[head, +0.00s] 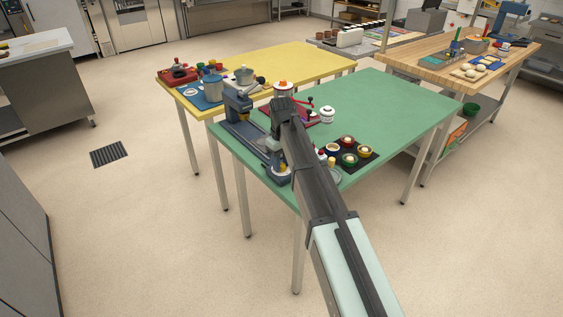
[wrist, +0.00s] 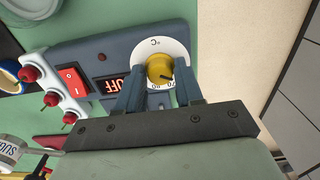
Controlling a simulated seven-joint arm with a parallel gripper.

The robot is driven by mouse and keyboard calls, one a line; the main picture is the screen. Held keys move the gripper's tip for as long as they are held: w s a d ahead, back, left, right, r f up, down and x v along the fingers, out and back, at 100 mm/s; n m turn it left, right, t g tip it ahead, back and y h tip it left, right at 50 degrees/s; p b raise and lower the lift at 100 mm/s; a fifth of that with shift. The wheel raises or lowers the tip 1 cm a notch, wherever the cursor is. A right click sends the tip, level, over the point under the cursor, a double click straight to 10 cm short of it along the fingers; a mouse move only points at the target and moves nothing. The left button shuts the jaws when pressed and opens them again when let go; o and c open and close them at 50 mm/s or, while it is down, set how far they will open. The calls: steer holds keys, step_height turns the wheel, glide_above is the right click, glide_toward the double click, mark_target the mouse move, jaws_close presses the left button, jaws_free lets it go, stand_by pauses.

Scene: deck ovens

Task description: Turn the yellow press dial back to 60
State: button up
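The yellow dial (wrist: 160,68) sits in a white scale ring (wrist: 178,50) on a dark blue-grey control panel (wrist: 115,50) in the wrist view. Its dark pointer line is toward the lower right, near partly visible scale digits. "°C" stands on the ring's upper part. My gripper (wrist: 160,88) is open, with one finger at each side of the dial. A gap shows at the left; I cannot tell whether the right finger touches. In the head view the blue press (head: 238,105) stands at the green table's left edge, partly behind my arm.
A lit red "OFF" display (wrist: 112,85), a red rocker switch (wrist: 73,81) and a white strip with red knobs (wrist: 50,90) lie left of the dial. Pots of coloured contents on a dark mat (head: 365,153) stand on the green table (head: 400,105), whose right part is clear.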

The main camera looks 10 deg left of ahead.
steer(key=o, duration=0.4)
steer(key=shift+o, duration=0.2)
step_height(320, 180, up, 14)
stand_by(0.5)
steer(key=shift+f, duration=0.15)
